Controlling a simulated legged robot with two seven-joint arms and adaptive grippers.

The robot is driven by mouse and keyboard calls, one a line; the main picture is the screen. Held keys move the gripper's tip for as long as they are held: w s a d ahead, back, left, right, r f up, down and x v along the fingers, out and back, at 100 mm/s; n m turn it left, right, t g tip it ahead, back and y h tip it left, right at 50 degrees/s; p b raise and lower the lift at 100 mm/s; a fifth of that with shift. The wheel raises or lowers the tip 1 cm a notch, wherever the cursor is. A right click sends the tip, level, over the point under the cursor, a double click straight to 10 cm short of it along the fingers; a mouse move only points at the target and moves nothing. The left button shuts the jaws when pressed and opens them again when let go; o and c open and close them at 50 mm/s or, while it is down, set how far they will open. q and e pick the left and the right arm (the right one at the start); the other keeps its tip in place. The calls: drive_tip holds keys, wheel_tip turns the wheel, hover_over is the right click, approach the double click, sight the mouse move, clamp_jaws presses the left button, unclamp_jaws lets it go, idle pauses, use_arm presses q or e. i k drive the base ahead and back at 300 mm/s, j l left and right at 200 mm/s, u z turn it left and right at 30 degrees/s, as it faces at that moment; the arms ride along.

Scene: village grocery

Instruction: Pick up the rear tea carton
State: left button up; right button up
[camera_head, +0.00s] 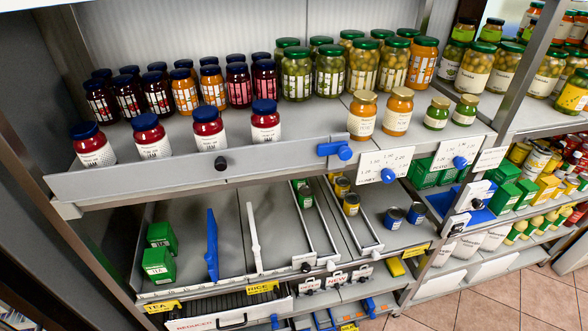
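Two green tea cartons stand one behind the other at the left end of the lower shelf. The rear tea carton (162,236) is deeper in the shelf. The front tea carton (159,265) is nearer the shelf edge, just in front of it and partly overlapping it in view. A yellow TEA label (163,306) is on the shelf edge below them. Neither of my grippers is in view, so nothing is seen touching the cartons.
A blue divider (212,245) and a white divider (253,237) stand upright to the right of the cartons. A metal post (70,235) stands at the left. Bare shelf lies between cartons and blue divider.

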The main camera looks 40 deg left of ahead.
sight(159, 234)
drive_tip(key=u, duration=2.35)
drive_tip(key=j, duration=1.1)
drive_tip(key=i+z, duration=0.05)
